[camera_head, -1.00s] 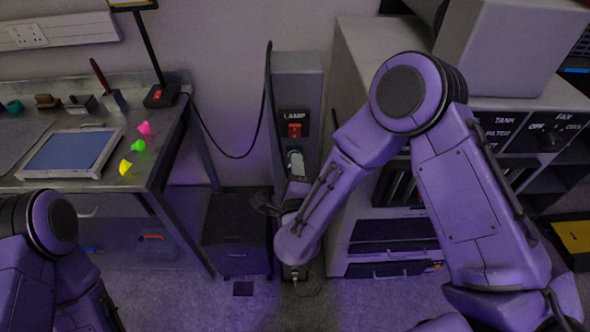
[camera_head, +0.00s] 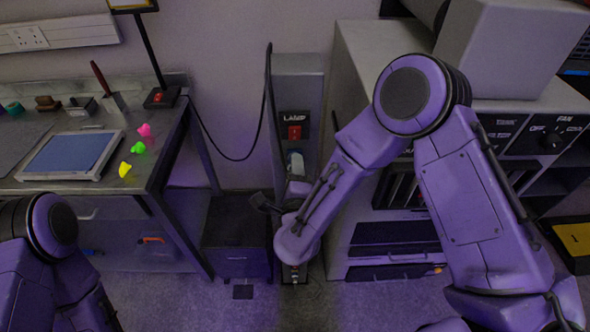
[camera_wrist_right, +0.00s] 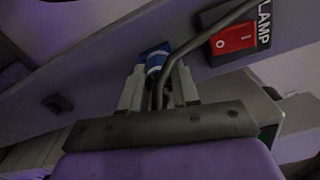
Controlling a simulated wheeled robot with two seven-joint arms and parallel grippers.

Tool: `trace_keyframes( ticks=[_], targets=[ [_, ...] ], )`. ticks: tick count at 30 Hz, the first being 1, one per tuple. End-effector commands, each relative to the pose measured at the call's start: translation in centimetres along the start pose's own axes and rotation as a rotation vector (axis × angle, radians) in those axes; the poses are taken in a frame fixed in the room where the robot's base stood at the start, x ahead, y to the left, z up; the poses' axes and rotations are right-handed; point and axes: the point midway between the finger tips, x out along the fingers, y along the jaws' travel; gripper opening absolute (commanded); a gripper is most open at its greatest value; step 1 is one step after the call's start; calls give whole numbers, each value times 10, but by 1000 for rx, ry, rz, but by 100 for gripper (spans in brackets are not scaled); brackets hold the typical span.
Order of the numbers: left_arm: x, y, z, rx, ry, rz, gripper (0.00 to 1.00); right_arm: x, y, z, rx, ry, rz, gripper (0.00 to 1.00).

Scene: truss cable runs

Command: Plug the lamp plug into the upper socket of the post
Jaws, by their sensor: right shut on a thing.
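The grey post (camera_head: 298,75) stands against the wall, with a LAMP label and red switch (camera_head: 295,131) on its face. A dark opening (camera_wrist_right: 58,103) shows further along the post. In the head view, my forearm partly covers the right gripper (camera_head: 294,180). My left gripper is out of view.
The lamp cable (camera_head: 235,156) hangs between the workbench and post. The workbench (camera_head: 160,150) at left bears a tablet (camera_head: 70,153) and small coloured pieces. A dark box (camera_head: 236,235) stands left of the post. A grey cabinet (camera_head: 365,60) stands close on the right.

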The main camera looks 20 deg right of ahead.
Motion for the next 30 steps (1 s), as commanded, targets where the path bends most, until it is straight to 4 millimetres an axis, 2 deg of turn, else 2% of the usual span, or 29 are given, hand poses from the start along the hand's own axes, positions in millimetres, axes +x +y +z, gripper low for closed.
trace_keyframes(
  ticks=[7,18,30],
  targets=[
    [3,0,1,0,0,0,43,3,1,-1,20,2,-1,0],
    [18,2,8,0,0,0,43,4,1,-1,235,1,-2,0],
    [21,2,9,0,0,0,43,5,0,-1,271,2,-3,0]
  ],
)
